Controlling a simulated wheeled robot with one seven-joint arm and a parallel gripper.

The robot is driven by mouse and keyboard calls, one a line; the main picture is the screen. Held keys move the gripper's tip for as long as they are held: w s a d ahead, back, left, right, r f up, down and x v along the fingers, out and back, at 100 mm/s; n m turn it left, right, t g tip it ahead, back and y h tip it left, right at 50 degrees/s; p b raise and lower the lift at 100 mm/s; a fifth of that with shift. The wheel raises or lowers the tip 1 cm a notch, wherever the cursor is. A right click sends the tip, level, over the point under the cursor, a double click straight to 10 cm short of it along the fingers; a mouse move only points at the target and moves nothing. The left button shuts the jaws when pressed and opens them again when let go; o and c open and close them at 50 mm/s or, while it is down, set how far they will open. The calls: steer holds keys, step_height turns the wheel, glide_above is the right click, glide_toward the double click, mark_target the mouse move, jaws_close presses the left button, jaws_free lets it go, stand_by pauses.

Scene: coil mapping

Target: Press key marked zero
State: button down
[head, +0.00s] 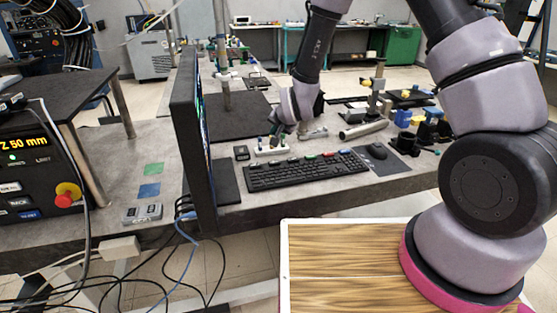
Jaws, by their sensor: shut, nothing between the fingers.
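My gripper (276,137) is at the far side of the bench, pointing down at a small white block (271,149) behind the keyboard. Its fingers look small and dark, shut with nothing visible between them. The fingertips are at or just above the block; I cannot tell whether they touch it. A black keyboard (305,171) lies on the bench just in front. No key marked zero can be read at this size. A small dark box (241,152) sits left of the white block, and a control panel (35,170) showing "Z 50 mm" stands at far left.
A thin monitor (187,125) stands edge-on left of the keyboard. A mouse (376,151) lies on a dark pad at right. A grey metal cylinder (363,129) and several small parts lie behind. A red knob (67,194) is on the control panel. Cables hang below the bench.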

mark_target(275, 164)
stand_by(0.3)
steer(key=shift+f, duration=4.4)
steer(key=shift+f, duration=0.15)
steer(key=shift+f, duration=0.25)
steer(key=shift+f, duration=0.4)
steer(key=shift+r, duration=0.85)
steer(key=shift+r, duration=2.5)
